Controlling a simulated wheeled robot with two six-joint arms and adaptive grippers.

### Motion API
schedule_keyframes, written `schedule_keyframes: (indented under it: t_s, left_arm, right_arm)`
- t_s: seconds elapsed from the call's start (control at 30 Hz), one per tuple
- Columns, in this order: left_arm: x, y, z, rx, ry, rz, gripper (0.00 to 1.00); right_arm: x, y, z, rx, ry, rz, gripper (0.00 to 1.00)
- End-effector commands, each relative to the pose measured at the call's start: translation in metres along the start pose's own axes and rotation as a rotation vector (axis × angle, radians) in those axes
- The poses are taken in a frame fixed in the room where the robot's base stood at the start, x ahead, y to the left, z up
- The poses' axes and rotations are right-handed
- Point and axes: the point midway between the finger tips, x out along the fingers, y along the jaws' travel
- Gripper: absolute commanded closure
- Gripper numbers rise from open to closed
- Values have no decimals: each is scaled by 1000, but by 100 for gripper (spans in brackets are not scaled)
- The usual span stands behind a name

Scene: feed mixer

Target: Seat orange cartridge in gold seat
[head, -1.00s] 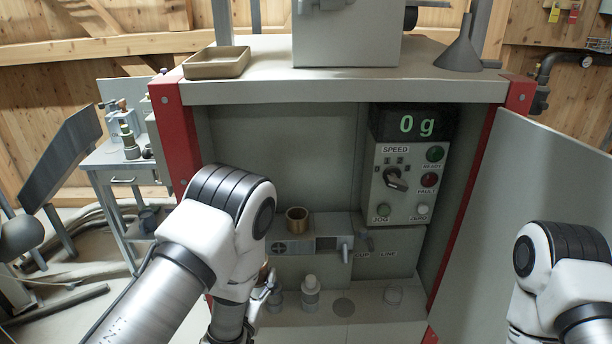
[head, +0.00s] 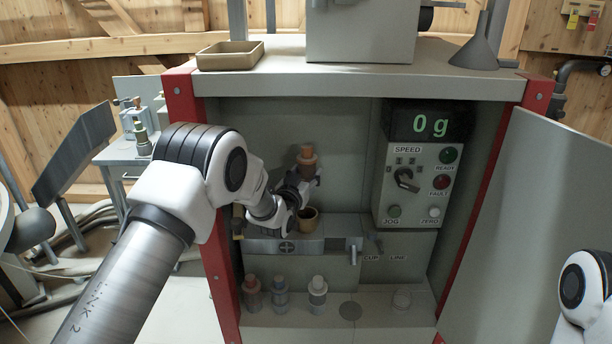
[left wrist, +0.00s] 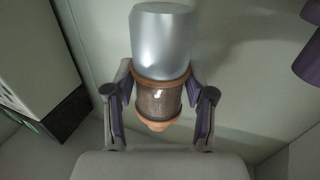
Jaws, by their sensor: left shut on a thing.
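My left gripper (head: 303,184) is shut on the orange cartridge (head: 306,156) and holds it upright, above the gold seat. In the left wrist view the cartridge (left wrist: 158,103) has orange bands, a dark body and a grey cylindrical end, and stands between the two fingers of the gripper (left wrist: 160,112). The gold seat (head: 307,223) is a short open ring on the grey ledge inside the cabinet. It is partly hidden by the gripper. The cartridge is apart from it. My right gripper is out of view.
A reddish (head: 251,293), a grey-blue (head: 280,292) and a pale-capped (head: 318,290) cartridge stand on the shelf below. A lever (head: 354,250) is right of the seat. The control panel (head: 411,180) and open door (head: 545,220) bound the right side.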

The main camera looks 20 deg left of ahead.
Motion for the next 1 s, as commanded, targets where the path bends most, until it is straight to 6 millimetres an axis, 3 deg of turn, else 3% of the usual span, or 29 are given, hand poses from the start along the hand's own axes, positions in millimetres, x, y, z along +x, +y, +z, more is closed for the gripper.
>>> schedule_keyframes:
  t_s: [0.2, 0.7, 1.0]
  left_arm:
    - [-5, 0, 0, 1, 0, 0, 88]
    - [-5, 0, 55, 1, 0, 0, 88]
    - [-5, 0, 58, 1, 1, 0, 88]
  right_arm:
    - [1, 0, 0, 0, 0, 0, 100]
    - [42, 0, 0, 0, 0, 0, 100]
    - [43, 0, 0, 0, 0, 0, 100]
